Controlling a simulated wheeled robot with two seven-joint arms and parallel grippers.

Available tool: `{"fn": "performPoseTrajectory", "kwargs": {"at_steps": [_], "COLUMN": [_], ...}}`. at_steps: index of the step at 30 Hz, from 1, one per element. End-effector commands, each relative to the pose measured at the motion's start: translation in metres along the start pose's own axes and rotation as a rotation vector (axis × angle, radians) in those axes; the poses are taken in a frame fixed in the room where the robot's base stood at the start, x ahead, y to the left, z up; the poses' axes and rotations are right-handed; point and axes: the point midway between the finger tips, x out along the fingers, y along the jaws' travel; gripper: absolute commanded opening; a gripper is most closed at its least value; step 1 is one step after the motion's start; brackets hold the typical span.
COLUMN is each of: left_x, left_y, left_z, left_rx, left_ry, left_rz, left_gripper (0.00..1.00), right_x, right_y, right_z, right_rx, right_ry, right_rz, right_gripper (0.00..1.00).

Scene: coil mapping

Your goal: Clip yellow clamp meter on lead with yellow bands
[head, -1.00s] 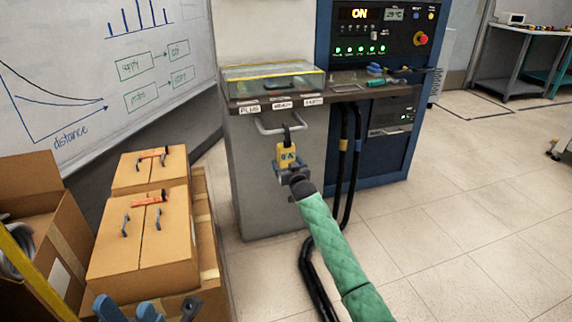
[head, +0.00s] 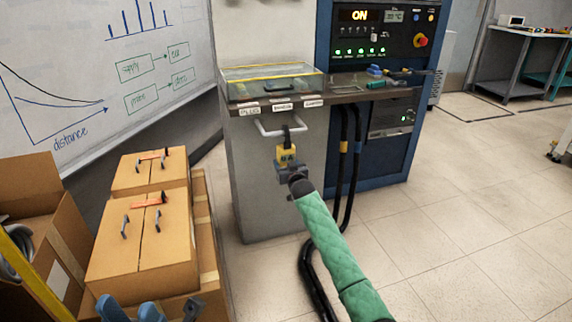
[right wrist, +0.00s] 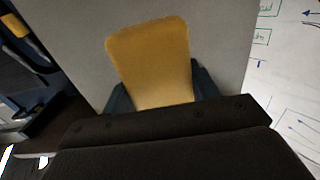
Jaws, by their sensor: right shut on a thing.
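The yellow clamp meter (head: 286,153) is upright in front of the grey cabinet, with its dark jaw on top overlapping the metal handle bar in the head view. Whether the jaw touches the bar I cannot tell. My right gripper (head: 290,170) is shut on the meter's lower body. The right wrist view shows the meter's plain yellow back (right wrist: 152,60) between the fingers. The lead with a yellow band (head: 343,146) hangs to the right of the meter, apart from it. My left gripper (head: 150,311) is partly visible at the bottom edge, away from the meter.
The metal handle bar (head: 264,130) sticks out from the cabinet (head: 262,200). Cardboard boxes (head: 140,240) stand at left. The floor (head: 460,190) at right is clear.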

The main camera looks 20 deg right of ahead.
Motion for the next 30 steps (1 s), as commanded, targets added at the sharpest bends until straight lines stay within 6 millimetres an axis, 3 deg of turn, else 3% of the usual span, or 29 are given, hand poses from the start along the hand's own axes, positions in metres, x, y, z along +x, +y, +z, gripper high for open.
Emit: {"fn": "performPoseTrajectory", "kwargs": {"at_steps": [30], "left_x": [0.032], "left_y": [0.0], "left_z": [-0.001], "left_rx": [0.0], "left_ry": [-0.003], "left_rz": [0.003], "left_gripper": [0.36], "right_x": [0.0], "right_y": [0.0], "right_z": [-0.032], "right_rx": [0.001], "right_ry": [0.001], "right_rz": [0.0], "right_gripper": [0.29]}}
